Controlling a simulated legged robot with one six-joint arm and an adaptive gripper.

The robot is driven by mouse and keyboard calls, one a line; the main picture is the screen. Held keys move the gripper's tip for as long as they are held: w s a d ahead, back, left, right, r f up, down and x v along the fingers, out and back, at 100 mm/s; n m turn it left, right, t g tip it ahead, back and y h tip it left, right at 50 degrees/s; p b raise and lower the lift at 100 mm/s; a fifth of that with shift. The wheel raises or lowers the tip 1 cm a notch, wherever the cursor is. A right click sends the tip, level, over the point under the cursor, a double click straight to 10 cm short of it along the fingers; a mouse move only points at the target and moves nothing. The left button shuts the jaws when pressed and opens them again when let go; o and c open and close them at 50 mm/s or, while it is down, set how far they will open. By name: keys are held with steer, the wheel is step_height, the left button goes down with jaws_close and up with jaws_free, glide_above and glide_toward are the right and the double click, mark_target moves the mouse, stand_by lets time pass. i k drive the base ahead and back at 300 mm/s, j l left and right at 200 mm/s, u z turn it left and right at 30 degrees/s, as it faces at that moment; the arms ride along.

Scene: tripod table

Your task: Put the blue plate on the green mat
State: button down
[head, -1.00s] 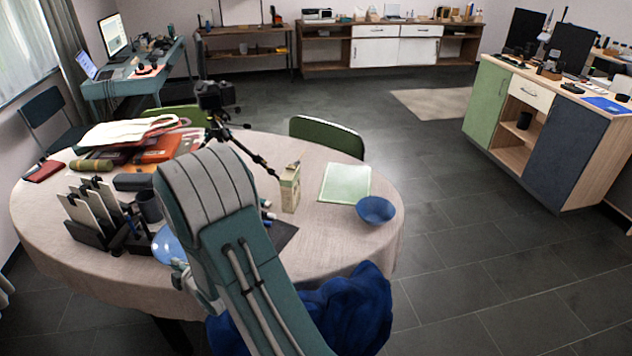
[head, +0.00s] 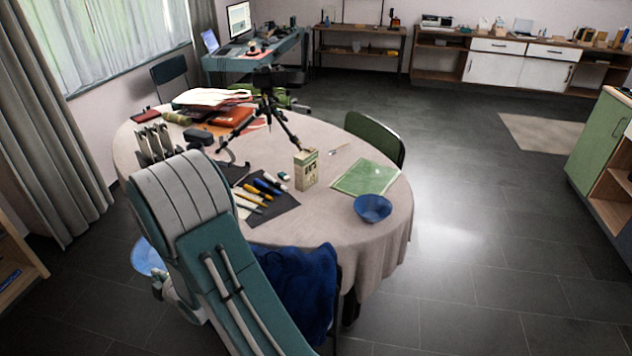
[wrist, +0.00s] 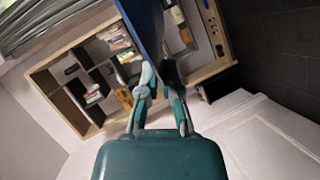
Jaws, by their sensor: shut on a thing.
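My gripper (wrist: 158,76) is shut on the blue plate (wrist: 146,22), which shows nearly edge-on in the wrist view. In the head view the plate (head: 146,258) sticks out left of my arm, off the near left side of the table; my arm hides part of it and most of the gripper. The green mat (head: 362,176) lies flat on the right part of the round table (head: 335,230), well to the right of the plate. A blue bowl (head: 373,208) stands at the mat's near edge; I cannot tell whether it overlaps the mat.
A carton (head: 306,170) stands left of the mat, with pens on a dark sheet (head: 272,203) beside it. A camera tripod (head: 268,110) stands behind. A chair with blue cloth (head: 300,285) is at the near edge; a green chair (head: 377,138) is behind the mat.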

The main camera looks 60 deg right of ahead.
mark_target(366, 179)
steer(key=k+u, duration=0.3)
steer(key=k, duration=0.75)
steer(key=k+l+z, duration=0.15)
steer(key=l, duration=0.2)
steer(key=k+l+z, duration=0.15)
steer(key=l, duration=0.15)
steer(key=i+l, duration=0.1)
steer(key=l, duration=0.3)
steer(key=i+l+z, duration=0.15)
steer(key=l, duration=0.7)
steer(key=i+l+z, duration=0.1)
steer(key=l, duration=0.3)
steer(key=i+l, duration=0.2)
steer(key=l, duration=0.2)
steer(key=i+l+z, duration=0.15)
steer(key=l, duration=0.25)
steer(key=i+l, duration=0.1)
steer(key=l, duration=0.3)
steer(key=z, duration=0.05)
